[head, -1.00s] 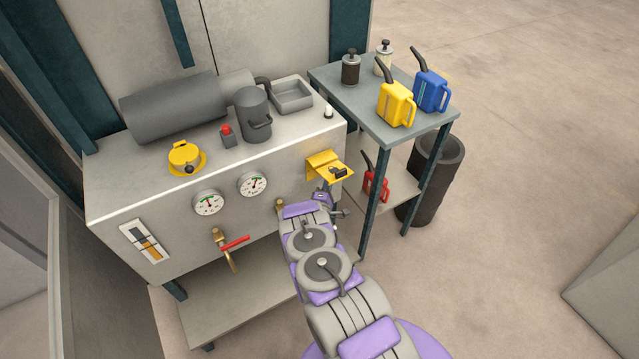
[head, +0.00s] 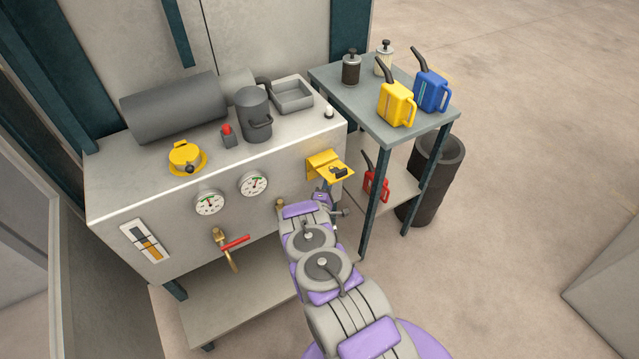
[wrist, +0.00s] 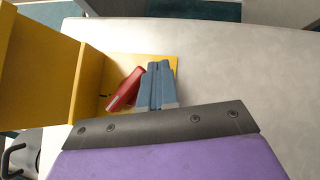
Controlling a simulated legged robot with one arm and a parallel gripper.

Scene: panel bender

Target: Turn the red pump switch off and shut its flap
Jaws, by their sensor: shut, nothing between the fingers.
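The red switch (wrist: 125,90) shows in the wrist view as a tilted red lever on a yellow back plate (wrist: 118,62). The yellow flap (wrist: 38,68) stands open, out from the panel, to the left of the lever there. In the head view the flap (head: 322,161) juts from the right end of the cabinet front and hides the switch. My gripper (wrist: 160,80) is shut and empty, its blue-grey fingers together just right of the lever. I cannot tell whether they touch it. In the head view it is below the flap, mostly hidden.
The cabinet front (head: 150,220) carries two gauges (head: 231,194) and a red-handled valve (head: 235,243), left of my arm. A side table (head: 360,108) with yellow and blue cans stands close on the right. Open floor lies farther right.

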